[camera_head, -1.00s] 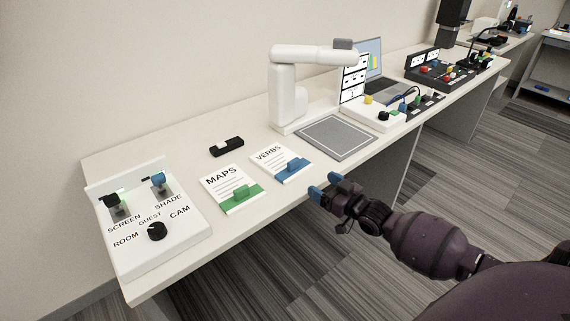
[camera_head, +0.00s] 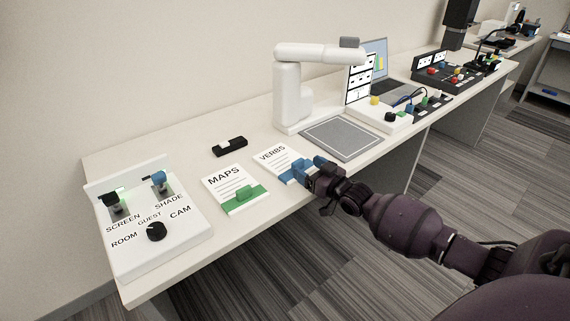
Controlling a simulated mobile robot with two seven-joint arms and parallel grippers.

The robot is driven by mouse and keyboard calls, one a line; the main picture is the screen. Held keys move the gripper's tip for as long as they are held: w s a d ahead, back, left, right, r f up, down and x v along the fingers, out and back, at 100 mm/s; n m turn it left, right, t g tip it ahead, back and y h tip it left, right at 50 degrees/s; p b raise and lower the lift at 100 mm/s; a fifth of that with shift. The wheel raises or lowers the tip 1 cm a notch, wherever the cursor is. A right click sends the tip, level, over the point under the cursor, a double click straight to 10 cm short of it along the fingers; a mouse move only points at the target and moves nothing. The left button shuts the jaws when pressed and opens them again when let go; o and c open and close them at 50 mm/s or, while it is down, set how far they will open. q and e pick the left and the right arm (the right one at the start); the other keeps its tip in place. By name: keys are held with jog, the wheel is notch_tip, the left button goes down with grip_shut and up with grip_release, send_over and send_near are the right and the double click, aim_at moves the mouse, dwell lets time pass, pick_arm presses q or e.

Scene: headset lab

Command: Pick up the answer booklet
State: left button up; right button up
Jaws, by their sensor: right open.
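Two booklets lie flat on the white table; neither is labelled as the answer booklet. One is marked VERBS with a blue lower band and a raised blue block (camera_head: 271,157). The other is marked MAPS with a green band and a raised green block (camera_head: 227,184), to its left. My right gripper (camera_head: 306,168), with blue fingertips, is open at the right end of the VERBS booklet's blue band. It hides part of that edge, and I cannot tell whether it touches the block. My left gripper is not in view.
A white switch panel (camera_head: 185,233) stands at the table's left end. A small black device (camera_head: 230,147) lies behind the booklets. A grey mat (camera_head: 343,138) and a white document-camera arm (camera_head: 288,92) stand to the right. The table in front of MAPS is narrow.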

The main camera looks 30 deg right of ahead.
aim_at(300, 163)
jog(key=shift+w+a+f, duration=0.1)
jog(key=shift+w+f, duration=0.05)
jog(key=shift+w, duration=0.45)
jog(key=shift+w+a+f, duration=0.1)
jog(key=shift+w+f, duration=0.05)
jog(key=shift+w, duration=0.4)
jog(key=shift+w+r+b, duration=0.15)
jog(key=shift+w+b, duration=0.15)
jog(key=shift+w, duration=0.1)
jog(key=c, duration=1)
